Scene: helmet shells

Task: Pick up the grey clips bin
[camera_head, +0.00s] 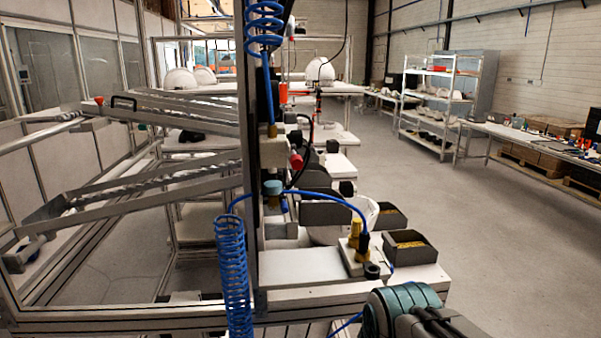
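Grey open-topped bins stand at the right end of the workbench. The nearest bin (410,258) holds small yellow pieces and sits at the bench's right corner. A second grey bin (390,222) behind it also shows some yellow inside. A third, wider grey bin (325,214) is to the left, and its contents are hidden. I cannot tell which of them holds clips. Part of my arm, with teal bands and dark housings, shows at the bottom right, in front of and below the nearest bin. My gripper is not in view.
A white bench top (302,266) carries a brass-coloured fitting (354,240) with a blue hose, left of the nearest bin. A dark upright post (249,150) and coiled blue hose (232,275) stand left. A white helmet shell (364,212) sits behind. Open floor lies right.

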